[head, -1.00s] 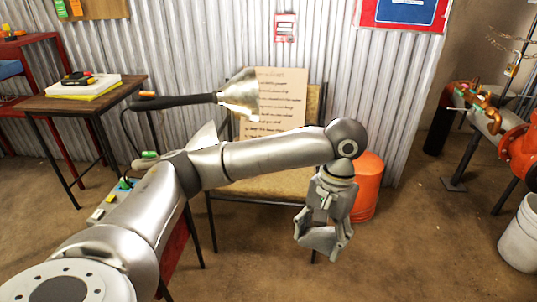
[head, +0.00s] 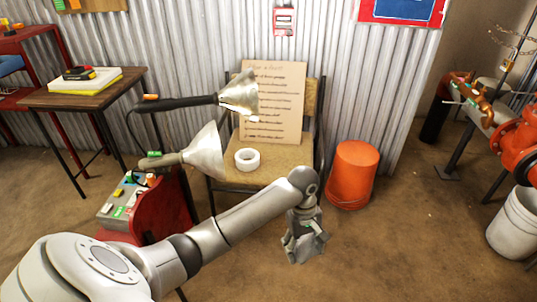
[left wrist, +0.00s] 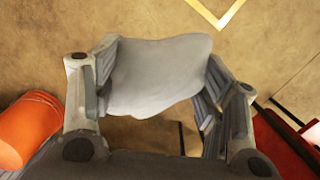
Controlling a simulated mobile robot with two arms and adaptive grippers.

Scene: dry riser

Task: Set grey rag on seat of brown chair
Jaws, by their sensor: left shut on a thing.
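The brown chair (head: 283,172) stands against the corrugated wall in the head view, its tan seat partly behind my left arm. A handwritten cardboard sign (head: 275,100) leans on its backrest, and a white tape roll (head: 247,159) lies on the seat. My left gripper (head: 303,250) points down in front of the chair, at the seat's front right side. In the left wrist view the grey rag (left wrist: 158,75) is held between its two fingers, above the floor. In the head view the rag is hard to tell from the grey gripper. My right gripper does not show.
An orange bucket (head: 353,174) stands right of the chair. A small table (head: 60,98) is further left. Red pipework and a white bucket (head: 512,222) are at right. The front floor is open.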

